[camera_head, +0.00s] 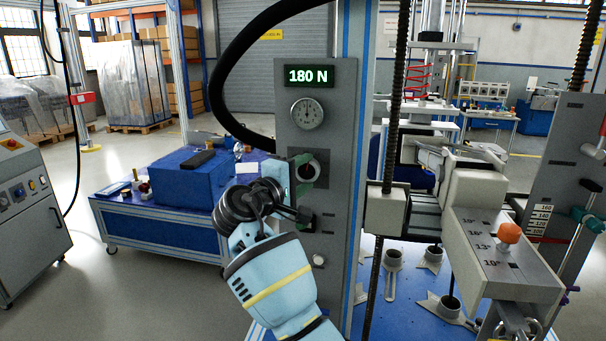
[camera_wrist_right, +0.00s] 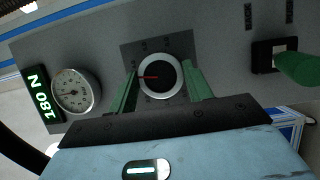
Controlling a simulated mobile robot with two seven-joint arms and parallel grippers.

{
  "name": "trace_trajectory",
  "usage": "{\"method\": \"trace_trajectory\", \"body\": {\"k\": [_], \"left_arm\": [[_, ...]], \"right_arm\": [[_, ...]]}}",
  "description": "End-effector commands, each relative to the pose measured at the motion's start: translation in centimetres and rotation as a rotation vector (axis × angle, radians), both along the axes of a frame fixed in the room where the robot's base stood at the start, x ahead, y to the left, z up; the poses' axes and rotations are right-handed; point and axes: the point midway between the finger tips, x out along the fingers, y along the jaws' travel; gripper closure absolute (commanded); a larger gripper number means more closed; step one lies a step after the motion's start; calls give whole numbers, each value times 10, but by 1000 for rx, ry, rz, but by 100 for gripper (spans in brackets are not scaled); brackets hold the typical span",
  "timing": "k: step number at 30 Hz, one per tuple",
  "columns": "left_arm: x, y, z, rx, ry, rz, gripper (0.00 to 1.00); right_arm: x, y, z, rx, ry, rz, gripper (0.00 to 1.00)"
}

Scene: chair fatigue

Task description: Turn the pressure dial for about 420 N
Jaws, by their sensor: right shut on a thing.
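The pressure dial (camera_wrist_right: 160,77) is a round black knob with a light rim and a red pointer, set on a dark square plate with scale marks. In the right wrist view its pointer points left. My right gripper (camera_wrist_right: 164,88) has its green fingers on either side of the dial, shut on it. In the head view the gripper (camera_head: 303,170) is at the grey panel and partly covers the dial (camera_head: 314,170). The green display (camera_head: 308,76) reads 180 N; it also shows in the wrist view (camera_wrist_right: 43,95). My left gripper is not in view.
A round gauge (camera_head: 307,113) sits above the dial on the grey panel (camera_head: 340,110). A green handle (camera_wrist_right: 298,68) sticks out of a black slot beside the dial. A blue table (camera_head: 160,222) stands behind to the left. An orange knob (camera_head: 508,232) is at right.

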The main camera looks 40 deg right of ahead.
Motion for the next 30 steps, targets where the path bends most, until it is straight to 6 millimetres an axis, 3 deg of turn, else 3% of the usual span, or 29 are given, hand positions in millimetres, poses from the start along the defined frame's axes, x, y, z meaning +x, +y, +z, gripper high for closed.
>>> {"method": "trace_trajectory", "body": {"k": [8, 9, 13, 23, 30], "left_arm": [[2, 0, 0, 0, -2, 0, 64], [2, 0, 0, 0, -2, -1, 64], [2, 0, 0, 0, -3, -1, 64], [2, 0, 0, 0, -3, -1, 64], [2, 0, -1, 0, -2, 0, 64]], "right_arm": [[1, 1, 0, 0, 1, 4, 73], [1, 1, 0, 0, 1, 3, 45], [1, 1, 0, 0, 1, 3, 28], [0, 3, 0, -1, 1, 2, 28], [-10, 33, -1, 0, 1, 4, 28]]}}
